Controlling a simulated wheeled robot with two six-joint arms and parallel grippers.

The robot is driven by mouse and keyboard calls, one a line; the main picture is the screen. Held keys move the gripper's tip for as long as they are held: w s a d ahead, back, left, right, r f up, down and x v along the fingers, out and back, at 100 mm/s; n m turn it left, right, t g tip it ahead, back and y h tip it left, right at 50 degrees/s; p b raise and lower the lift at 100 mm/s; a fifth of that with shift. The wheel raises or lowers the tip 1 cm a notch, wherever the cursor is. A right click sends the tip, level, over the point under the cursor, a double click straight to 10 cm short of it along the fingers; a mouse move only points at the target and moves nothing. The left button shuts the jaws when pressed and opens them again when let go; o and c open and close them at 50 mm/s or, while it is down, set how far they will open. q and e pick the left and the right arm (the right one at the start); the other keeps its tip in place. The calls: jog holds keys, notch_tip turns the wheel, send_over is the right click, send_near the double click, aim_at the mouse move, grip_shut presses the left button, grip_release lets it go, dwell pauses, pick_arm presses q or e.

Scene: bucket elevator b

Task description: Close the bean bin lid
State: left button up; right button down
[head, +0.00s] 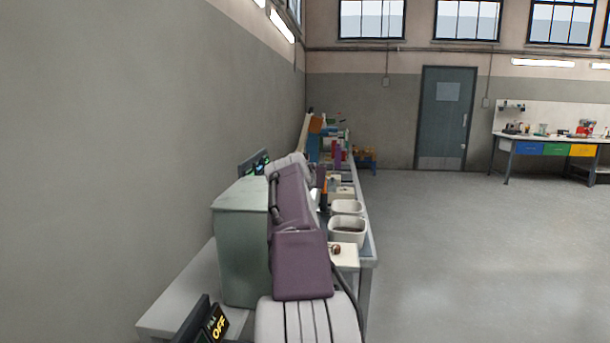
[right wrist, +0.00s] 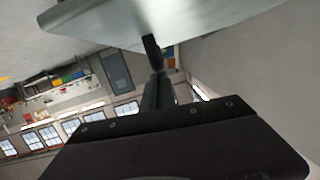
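The bean bin appears to be the grey-green box (head: 240,250) on the bench at the left of the head view, with a flat lid (head: 240,194) on top. The lid looks down or nearly down; I cannot tell whether a small gap is left. My purple and white arm covers the bin's right side. In the right wrist view a pale grey-green panel (right wrist: 210,18), likely the lid, fills the top. My right gripper (right wrist: 152,45) has its dark fingers together at the panel's edge; I cannot tell whether they touch. My left gripper is not in view.
The bench (head: 190,290) runs along the left wall. White tubs (head: 347,228) and other items stand beyond my arm. The floor (head: 480,260) on the right is clear. A workbench (head: 545,140) stands far right.

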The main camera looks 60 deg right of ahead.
jog(key=shift+f, duration=0.4)
notch_tip(320, 180, up, 6)
jog(key=p, duration=0.5)
jog(key=s+f+b+v, duration=0.1)
jog(key=b+v, duration=0.1)
jog(key=v, duration=0.7)
jog(key=shift+s+b, duration=0.2)
jog(key=shift+b, duration=0.15)
jog(key=shift+w+a, duration=0.1)
jog(key=shift+a, duration=0.1)
